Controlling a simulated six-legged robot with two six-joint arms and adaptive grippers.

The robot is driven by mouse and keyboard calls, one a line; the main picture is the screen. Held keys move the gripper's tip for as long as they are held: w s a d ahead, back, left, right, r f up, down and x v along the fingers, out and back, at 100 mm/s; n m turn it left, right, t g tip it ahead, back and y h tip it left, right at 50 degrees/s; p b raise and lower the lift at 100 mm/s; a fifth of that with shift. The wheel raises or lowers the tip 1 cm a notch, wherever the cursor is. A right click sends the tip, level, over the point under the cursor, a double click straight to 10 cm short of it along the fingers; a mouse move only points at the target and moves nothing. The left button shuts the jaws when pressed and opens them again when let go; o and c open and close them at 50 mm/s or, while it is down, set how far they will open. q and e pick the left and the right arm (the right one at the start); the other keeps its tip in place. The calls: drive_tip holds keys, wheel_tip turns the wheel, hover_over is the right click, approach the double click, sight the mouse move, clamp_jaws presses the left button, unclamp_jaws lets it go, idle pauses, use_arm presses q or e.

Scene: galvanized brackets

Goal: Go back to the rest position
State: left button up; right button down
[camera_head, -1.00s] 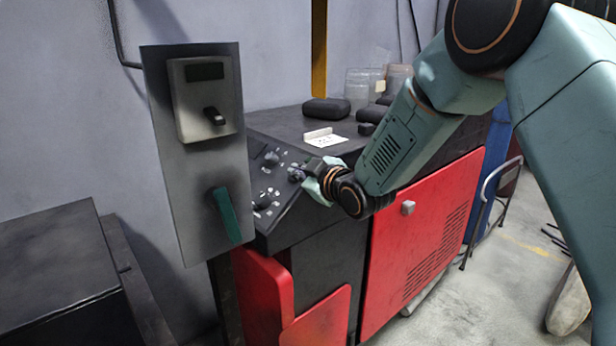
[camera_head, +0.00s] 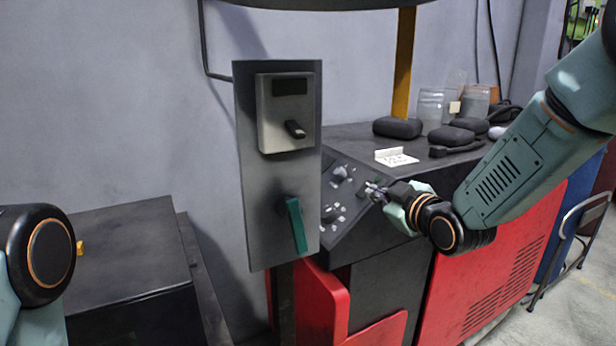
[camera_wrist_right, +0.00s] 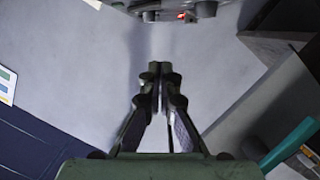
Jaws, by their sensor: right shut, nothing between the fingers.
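My right gripper (camera_head: 378,192) is in front of the sloped control panel of the red and black machine in the head view. In the right wrist view, its fingers (camera_wrist_right: 160,75) are together with nothing between them. A grey upright panel (camera_head: 259,205) stands to its left, apart from it. The panel carries a box with a dark switch (camera_head: 295,129) and a teal handle (camera_head: 297,225) that hangs nearly straight down. My left arm shows at the left edge of the head view, but its gripper is out of the picture.
The machine's red door (camera_head: 505,265) lies below my right arm. Dark rounded objects (camera_head: 398,127) and clear jars (camera_head: 430,105) stand on its top, near a white card (camera_head: 395,157). A black cabinet (camera_head: 130,250) is at the left. Grey floor shows at the far right.

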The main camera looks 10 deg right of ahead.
drive_tip(key=s+f+m+g+h+b, duration=0.1)
drive_tip(key=s+f+m+g, duration=0.3)
drive_tip(key=s+f, duration=0.8)
drive_tip(key=s+f+m+g+h+b, duration=0.1)
drive_tip(key=s+f+m+g, duration=0.55)
drive_tip(key=f, duration=0.95)
use_arm(q)
wheel_tip(320, 180, down, 5)
drive_tip(key=b, duration=0.3)
drive_tip(key=shift+f, duration=0.1)
use_arm(e)
drive_tip(key=s+f+g, duration=0.1)
drive_tip(key=s+f, duration=0.4)
drive_tip(key=s, duration=0.4)
drive_tip(key=s+f+g, duration=0.2)
drive_tip(key=s+f, duration=0.3)
drive_tip(key=s, duration=0.4)
drive_tip(key=s+f+g+h, duration=0.1)
drive_tip(key=s+f+g, duration=0.1)
drive_tip(key=s+f, duration=0.3)
drive_tip(key=s, duration=0.4)
drive_tip(key=shift+s+a+n, duration=0.3)
drive_tip(key=shift+s+n, duration=0.05)
use_arm(q)
drive_tip(key=shift+c, duration=0.2)
drive_tip(key=c, duration=0.3)
drive_tip(key=shift+c, duration=0.3)
use_arm(e)
drive_tip(key=shift+w+a, duration=0.1)
